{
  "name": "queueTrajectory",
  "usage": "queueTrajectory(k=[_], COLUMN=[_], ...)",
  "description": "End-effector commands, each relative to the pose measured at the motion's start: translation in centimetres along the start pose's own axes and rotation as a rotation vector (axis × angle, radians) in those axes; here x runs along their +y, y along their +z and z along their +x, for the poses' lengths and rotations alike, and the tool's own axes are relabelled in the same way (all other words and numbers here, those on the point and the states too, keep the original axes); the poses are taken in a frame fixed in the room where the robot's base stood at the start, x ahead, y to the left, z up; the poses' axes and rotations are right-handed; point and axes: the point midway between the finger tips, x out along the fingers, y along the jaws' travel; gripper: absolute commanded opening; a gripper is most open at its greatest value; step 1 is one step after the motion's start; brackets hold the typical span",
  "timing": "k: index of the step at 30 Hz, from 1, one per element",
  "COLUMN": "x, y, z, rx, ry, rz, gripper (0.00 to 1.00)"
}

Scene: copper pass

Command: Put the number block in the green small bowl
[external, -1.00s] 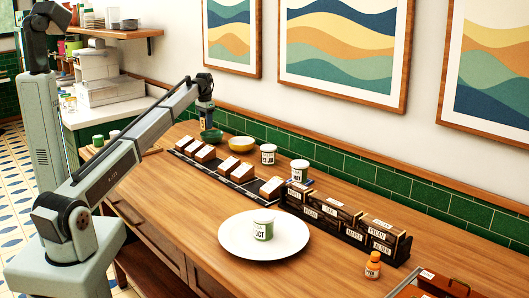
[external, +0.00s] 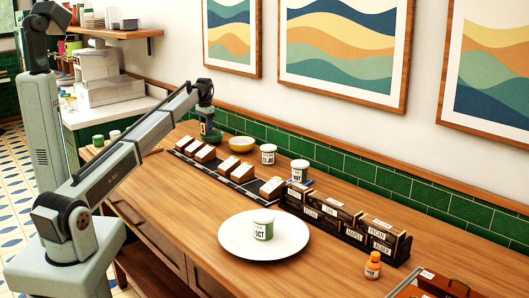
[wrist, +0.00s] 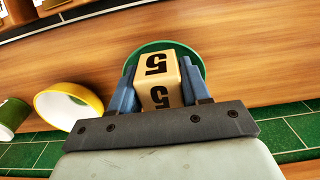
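The number block (wrist: 158,72) is a pale tan cube with black "5" marks on its faces. In the wrist view it sits between the two blue fingers of my gripper (wrist: 160,88), which appear shut on it. The green small bowl (wrist: 148,46) shows behind and around the block, its rim visible at the top and right; the block hides much of its inside. In the external view my gripper (external: 206,126) points down right at the green bowl (external: 212,138). I cannot tell whether the block touches the bowl.
A yellow bowl (external: 242,142) stands close to the right of the green bowl. A white jar (external: 268,154) and a dark rack (external: 226,168) with several blocks are nearby. A white plate (external: 285,240) with a labelled jar lies in front. The green tiled wall (external: 330,155) is behind.

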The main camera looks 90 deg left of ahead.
Motion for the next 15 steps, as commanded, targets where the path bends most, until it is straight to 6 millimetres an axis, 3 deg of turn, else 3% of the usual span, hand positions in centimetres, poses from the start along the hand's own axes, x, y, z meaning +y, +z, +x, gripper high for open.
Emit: queueTrajectory(k=[8, 15], x=[0.0, 0.0], y=[0.01, 0.0], z=[-0.03, -0.1], rx=[0.0, 0.0], ry=[0.0, 0.0], rz=[0.0, 0.0], gripper=[0.72, 0.72])
